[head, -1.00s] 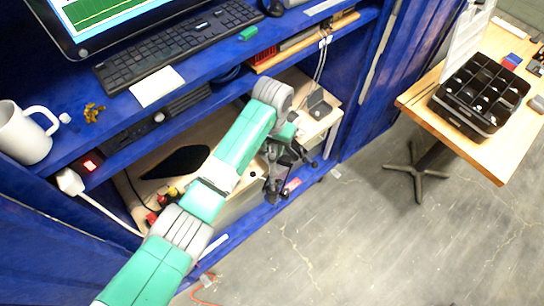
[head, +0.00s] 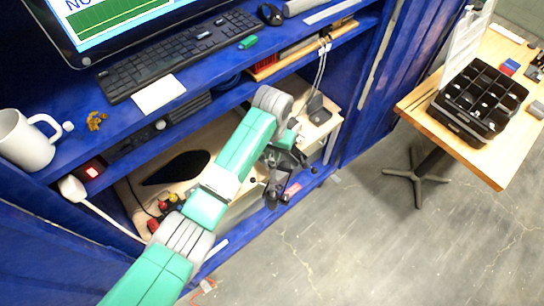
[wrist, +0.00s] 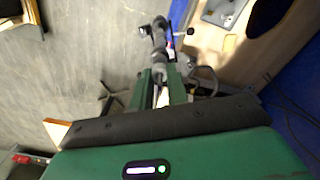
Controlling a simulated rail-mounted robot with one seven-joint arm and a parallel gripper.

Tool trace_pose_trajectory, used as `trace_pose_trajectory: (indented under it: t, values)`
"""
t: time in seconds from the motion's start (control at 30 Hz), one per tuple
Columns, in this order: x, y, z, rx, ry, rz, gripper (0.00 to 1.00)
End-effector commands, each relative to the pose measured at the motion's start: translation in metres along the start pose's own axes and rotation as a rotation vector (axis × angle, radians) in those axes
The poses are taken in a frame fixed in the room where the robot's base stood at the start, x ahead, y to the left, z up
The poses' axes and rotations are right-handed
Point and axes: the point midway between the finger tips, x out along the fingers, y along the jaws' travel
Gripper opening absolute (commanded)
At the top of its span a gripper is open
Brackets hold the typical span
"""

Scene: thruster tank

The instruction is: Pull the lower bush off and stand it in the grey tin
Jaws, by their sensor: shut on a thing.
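My gripper (head: 280,178) is low in front of the lower shelf in the head view, partly hidden by my own wrist. In the wrist view its two green fingers (wrist: 168,84) point away from the camera and are shut on a small part between them. A dark stem with grey ring-like parts (wrist: 160,54) stands just beyond the fingertips. The part at the fingertips looks like the lower bush, but finger and shadow hide most of it. I cannot tell whether it is still around the stem. I cannot pick out the grey tin for sure in either view.
A pale wooden board (head: 325,128) with a grey fixture (head: 318,112) lies on the lower shelf to the right. A blue desk holds a keyboard (head: 180,55) and a white mug (head: 26,140). A wooden table (head: 480,150) with a black compartment tray (head: 447,112) stands right. Grey floor lies between.

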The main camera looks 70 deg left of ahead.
Motion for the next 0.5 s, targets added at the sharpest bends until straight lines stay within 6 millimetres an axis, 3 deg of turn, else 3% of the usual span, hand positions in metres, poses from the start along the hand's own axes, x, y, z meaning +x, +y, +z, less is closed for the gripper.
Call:
trace_pose_trajectory:
  t: [0.5]
  values:
    - [-0.033, 0.0, 0.0, 0.0, 0.0, 0.0, 0.05]
